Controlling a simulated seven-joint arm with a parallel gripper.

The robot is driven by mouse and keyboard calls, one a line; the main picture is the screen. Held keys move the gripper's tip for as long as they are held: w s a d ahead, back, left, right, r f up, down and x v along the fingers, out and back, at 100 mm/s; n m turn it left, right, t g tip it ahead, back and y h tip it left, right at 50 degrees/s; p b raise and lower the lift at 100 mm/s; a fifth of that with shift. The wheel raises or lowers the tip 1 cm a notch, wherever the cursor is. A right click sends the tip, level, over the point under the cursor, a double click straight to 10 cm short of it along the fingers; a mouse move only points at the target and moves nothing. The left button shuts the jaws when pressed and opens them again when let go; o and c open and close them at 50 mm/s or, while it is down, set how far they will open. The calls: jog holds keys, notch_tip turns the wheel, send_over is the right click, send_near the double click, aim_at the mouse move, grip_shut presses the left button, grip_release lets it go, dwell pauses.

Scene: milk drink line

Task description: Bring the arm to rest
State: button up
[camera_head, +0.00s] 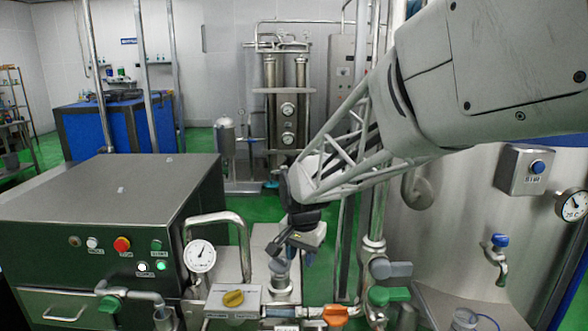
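My arm reaches in from the upper right and slants down to the middle. My gripper (292,253) hangs at its end, above the pipework between the control cabinet (105,205) and the steel tank (455,225). Its two dark fingertips look spread apart, with nothing seen between them. An upright pipe fitting (280,278) stands just below the fingers. I cannot tell whether they touch it.
A pressure gauge (201,257), a box with a yellow knob (233,298), an orange valve handle (335,315) and a green valve handle (388,295) crowd the space around the gripper. A tap (496,258) and a clear cup (465,319) are at right.

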jog(key=s+d+r+n, duration=0.1)
jog(key=s+d, duration=0.4)
jog(key=s, duration=0.4)
jog(key=s+d+r+n+t, duration=0.1)
jog(key=s+d+n, duration=0.1)
jog(key=s+d, duration=0.4)
jog(key=s+d+r+n, duration=0.2)
jog(key=s+d, duration=0.3)
jog(key=s, duration=0.8)
jog(key=shift+s+d, duration=0.25)
jog(key=shift+d, duration=0.1)
